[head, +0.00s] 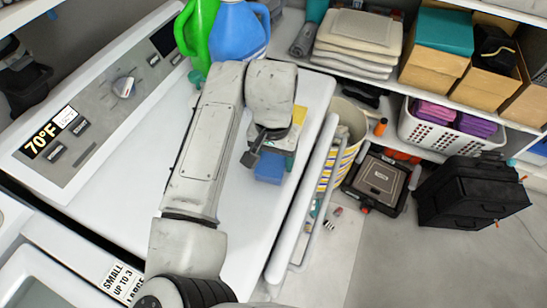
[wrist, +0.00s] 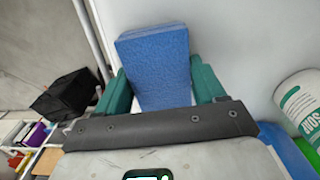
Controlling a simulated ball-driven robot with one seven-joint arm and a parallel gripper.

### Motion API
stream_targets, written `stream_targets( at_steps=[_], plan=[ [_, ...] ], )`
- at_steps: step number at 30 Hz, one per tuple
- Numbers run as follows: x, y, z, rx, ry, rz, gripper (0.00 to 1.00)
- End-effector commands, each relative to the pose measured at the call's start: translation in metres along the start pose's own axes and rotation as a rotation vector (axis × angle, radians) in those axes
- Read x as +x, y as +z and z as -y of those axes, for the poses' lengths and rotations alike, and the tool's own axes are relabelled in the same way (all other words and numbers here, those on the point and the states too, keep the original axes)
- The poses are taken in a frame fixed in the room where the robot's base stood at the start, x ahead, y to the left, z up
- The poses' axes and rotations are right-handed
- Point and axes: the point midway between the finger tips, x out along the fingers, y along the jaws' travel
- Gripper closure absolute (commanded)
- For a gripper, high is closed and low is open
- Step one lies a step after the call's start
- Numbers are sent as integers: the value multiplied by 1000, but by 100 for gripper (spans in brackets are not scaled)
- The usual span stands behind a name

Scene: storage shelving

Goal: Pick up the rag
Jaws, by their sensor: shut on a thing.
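The rag (head: 269,167) is a blue, block-shaped folded piece with a speckled surface. It also shows in the wrist view (wrist: 155,65), where it stands between two green fingers. My gripper (head: 274,150) is shut on it, with a finger against each side in the wrist view (wrist: 163,88). In the head view the rag is over the right part of the white machine top (head: 235,235). I cannot tell whether it touches that surface. The gripper hides part of the rag.
Green (head: 199,35) and blue (head: 238,35) jugs stand at the back of the machine top. A white labelled bottle (wrist: 301,102) is at right in the wrist view. A white rail (head: 300,200) edges the top. A striped basket (head: 349,130) and black case (head: 468,193) stand beyond.

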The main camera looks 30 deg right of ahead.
Motion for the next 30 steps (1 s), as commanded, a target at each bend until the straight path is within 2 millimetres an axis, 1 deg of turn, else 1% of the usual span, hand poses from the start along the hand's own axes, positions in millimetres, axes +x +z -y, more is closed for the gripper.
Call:
stream_targets(
  at_steps=[5, 9, 11, 17, 18, 21, 24, 27, 30],
  plan=[
    [-12, -1, 0, 1, -2, -2, 60],
    [-32, 0, 0, 1, -2, -2, 60],
    [-41, 7, -8, 3, -1, -4, 60],
    [-86, 34, -35, 4, -3, -5, 60],
    [-93, 41, -41, 4, -5, -4, 60],
    [-104, 59, -58, 3, -7, 0, 60],
    [-112, 74, -72, 3, -5, 0, 60],
    [-119, 85, -84, 2, -4, 1, 60],
    [-124, 92, -92, 2, -3, 0, 60]
  ],
)
